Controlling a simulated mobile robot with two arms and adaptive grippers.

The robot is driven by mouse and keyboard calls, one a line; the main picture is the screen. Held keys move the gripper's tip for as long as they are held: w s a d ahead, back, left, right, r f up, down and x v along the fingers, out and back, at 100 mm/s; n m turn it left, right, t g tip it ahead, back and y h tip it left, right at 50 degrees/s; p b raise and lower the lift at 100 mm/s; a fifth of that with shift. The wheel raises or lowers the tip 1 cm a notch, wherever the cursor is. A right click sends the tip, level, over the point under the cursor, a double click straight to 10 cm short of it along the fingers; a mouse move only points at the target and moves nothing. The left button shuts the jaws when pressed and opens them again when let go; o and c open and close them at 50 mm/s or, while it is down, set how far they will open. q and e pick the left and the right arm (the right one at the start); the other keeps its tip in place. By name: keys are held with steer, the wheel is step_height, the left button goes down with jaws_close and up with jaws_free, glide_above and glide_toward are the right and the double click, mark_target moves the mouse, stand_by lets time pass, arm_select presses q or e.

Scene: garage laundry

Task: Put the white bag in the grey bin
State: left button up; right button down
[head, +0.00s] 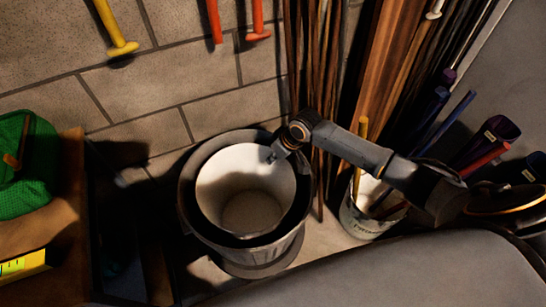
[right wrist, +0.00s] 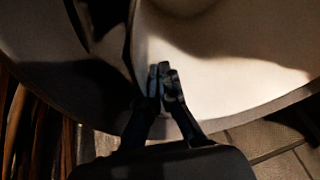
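The white bag (head: 222,178) stands mouth up inside the round grey bin (head: 192,222), open at the top, with a dark gap between it and the bin wall. It also fills much of the right wrist view (right wrist: 225,75). My right gripper (head: 277,154) reaches in from the right over the bin and meets the upper right rim of the bag. Its two fingers (right wrist: 164,82) are nearly together at the bag's edge and look shut on it; the exact contact is hard to see. My left gripper is not in view.
A bucket (head: 360,221) with several tool handles stands right of the bin. Wooden poles (head: 312,75) lean behind it against the block wall. A wooden surface (head: 50,240) with a green basket (head: 28,165) is at left. A grey rounded surface (head: 400,275) fills the front right.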

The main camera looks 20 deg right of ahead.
steer(key=shift+f, duration=0.6)
steer(key=c, duration=1.5)
jaws_free()
steer(key=shift+r, duration=0.35)
steer(key=p+v, duration=0.1)
steer(key=v, duration=1.1)
steer(key=shift+r, duration=0.3)
steer(key=shift+a, duration=0.15)
